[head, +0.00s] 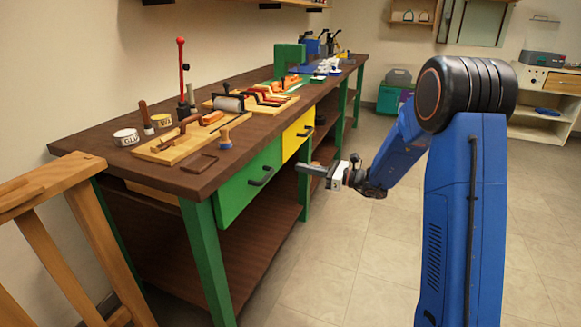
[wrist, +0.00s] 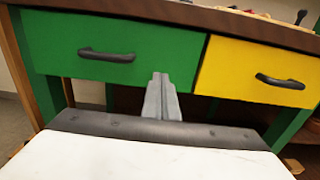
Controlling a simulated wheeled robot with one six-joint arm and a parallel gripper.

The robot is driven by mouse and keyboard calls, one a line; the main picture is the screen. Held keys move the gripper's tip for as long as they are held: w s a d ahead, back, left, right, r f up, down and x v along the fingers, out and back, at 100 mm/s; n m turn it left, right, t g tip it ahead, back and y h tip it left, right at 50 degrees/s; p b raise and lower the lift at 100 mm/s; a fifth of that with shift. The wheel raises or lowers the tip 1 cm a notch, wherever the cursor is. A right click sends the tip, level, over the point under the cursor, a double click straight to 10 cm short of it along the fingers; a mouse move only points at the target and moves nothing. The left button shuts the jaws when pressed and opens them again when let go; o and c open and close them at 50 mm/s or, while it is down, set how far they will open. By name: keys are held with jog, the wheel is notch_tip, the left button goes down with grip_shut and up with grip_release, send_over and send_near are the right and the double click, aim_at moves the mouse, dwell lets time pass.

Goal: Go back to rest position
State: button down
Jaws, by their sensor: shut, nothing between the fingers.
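My gripper (head: 303,168) hangs at the end of my blue arm, in front of the workbench and over the open floor beside it. In the wrist view its two fingers (wrist: 161,80) are together with nothing between them. In the head view the green drawer (head: 240,190) and yellow drawer (head: 297,134) sit under the bench top, left of my gripper.
A wooden trestle (head: 50,185) stands at the near left. Tiled floor (head: 340,265) is clear below my arm. A shelf unit (head: 547,115) stands far right.

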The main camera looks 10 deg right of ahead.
jog(key=s+a+r+n+g+h, duration=0.1)
jog(key=s+r+n+g+h, duration=0.2)
jog(key=s+n, duration=0.8)
jog(key=s+a+r+n+g+h, duration=0.1)
jog(key=s+n+g+h, duration=0.3)
jog(key=s, duration=1.6)
jog(key=s+d+f+n+t+h, duration=0.1)
jog(key=s+d+n+t+h, duration=0.1)
jog(key=s+d+n+h, duration=0.6)
jog(key=s+d+n, duration=0.1)
jog(key=s+d, duration=0.6)
jog(key=s, duration=0.3)
jog(key=shift+t+h, duration=0.3)
jog(key=shift+t, duration=0.1)
